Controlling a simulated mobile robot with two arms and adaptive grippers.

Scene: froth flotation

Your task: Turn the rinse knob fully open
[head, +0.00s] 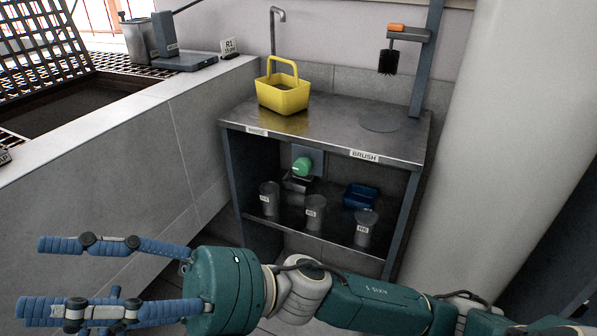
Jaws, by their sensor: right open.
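A round green knob (302,166) sits on a grey plate under the metal bench top, in the recess above the lower shelf. It is below and right of a label that appears to read RINSE (257,131). Its turn position cannot be told. My right gripper (36,277) is at the lower left, open and empty, with its blue fingers pointing left. It is well left of and nearer than the knob, not touching it. My left gripper is not in view.
A yellow basket (283,95) stands on the bench top (335,124) below a bent pipe (273,30). A brush (388,62) hangs at the right. Labelled cups (316,211) and a blue tray (360,196) are on the lower shelf. A grey wall (130,150) borders the left.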

